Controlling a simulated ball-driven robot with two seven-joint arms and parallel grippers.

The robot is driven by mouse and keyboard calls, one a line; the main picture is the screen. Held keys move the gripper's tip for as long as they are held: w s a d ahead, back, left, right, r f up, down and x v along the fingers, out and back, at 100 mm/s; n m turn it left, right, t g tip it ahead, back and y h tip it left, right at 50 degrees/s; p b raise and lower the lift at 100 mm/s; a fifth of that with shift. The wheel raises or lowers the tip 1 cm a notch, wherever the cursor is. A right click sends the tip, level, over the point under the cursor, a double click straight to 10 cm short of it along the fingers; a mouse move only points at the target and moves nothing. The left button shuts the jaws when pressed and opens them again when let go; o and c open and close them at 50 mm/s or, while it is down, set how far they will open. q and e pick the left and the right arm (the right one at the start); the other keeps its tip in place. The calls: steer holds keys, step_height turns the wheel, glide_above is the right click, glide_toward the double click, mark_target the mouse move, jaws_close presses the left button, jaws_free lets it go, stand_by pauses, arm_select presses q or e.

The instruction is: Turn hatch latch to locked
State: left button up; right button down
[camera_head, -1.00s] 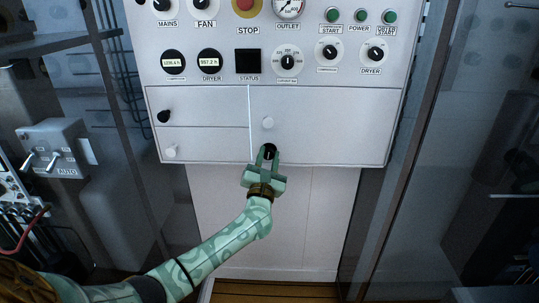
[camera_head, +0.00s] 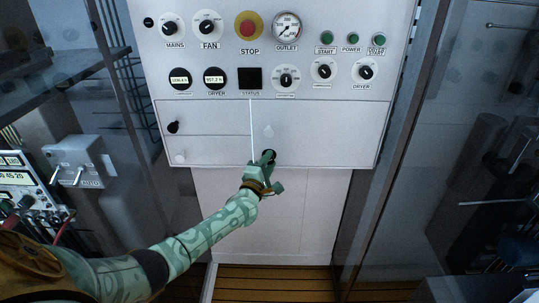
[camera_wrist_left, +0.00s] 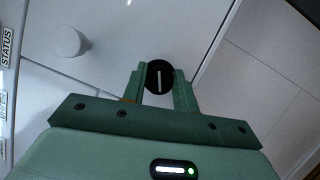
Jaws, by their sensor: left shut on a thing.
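The hatch latch (camera_head: 269,155) is a round black knob low on the right-hand hatch door (camera_head: 325,135). In the left wrist view the latch (camera_wrist_left: 159,70) shows a white line on its face, running along the direction of the fingers. My left gripper (camera_head: 266,159) is shut on the latch, one finger on each side of it; it also shows in the left wrist view (camera_wrist_left: 159,88). The gripper looks tilted in the head view and partly covers the latch. My right gripper is in neither view.
A pale round knob (camera_head: 268,130) sits just above the latch. The left-hand hatch has a black knob (camera_head: 173,127) and a pale knob (camera_head: 180,156). Dials, buttons and a red stop button (camera_head: 248,28) fill the panel above. A grey switch box (camera_head: 85,161) stands at left.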

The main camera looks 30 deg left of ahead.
arm_select(q)
steer(key=shift+w+a+r+m+g+h+p, duration=0.1)
steer(key=shift+r+m+g+h+p, duration=0.15)
steer(key=shift+m+p, duration=0.7)
steer(key=shift+s+a+r+m+g+p, duration=0.1)
steer(key=shift+m+g+p, duration=0.25)
steer(key=shift+m+p, duration=0.6)
steer(key=shift+w+a+r+m+g+h+p, duration=0.1)
steer(key=shift+r+m+g+h+p, duration=0.15)
steer(key=shift+m+p, duration=0.7)
steer(key=o, duration=1)
steer(key=shift+a, duration=0.1)
steer(key=shift+c, duration=0.2)
steer(key=s+d+p, duration=0.1)
steer(key=s+p, duration=0.1)
steer(key=s, duration=0.6)
steer(key=s+d+r+p, duration=0.1)
steer(key=s+d+p, duration=0.1)
steer(key=s, duration=0.6)
steer(key=shift+s+p, duration=0.4)
steer(key=shift+p, duration=0.45)
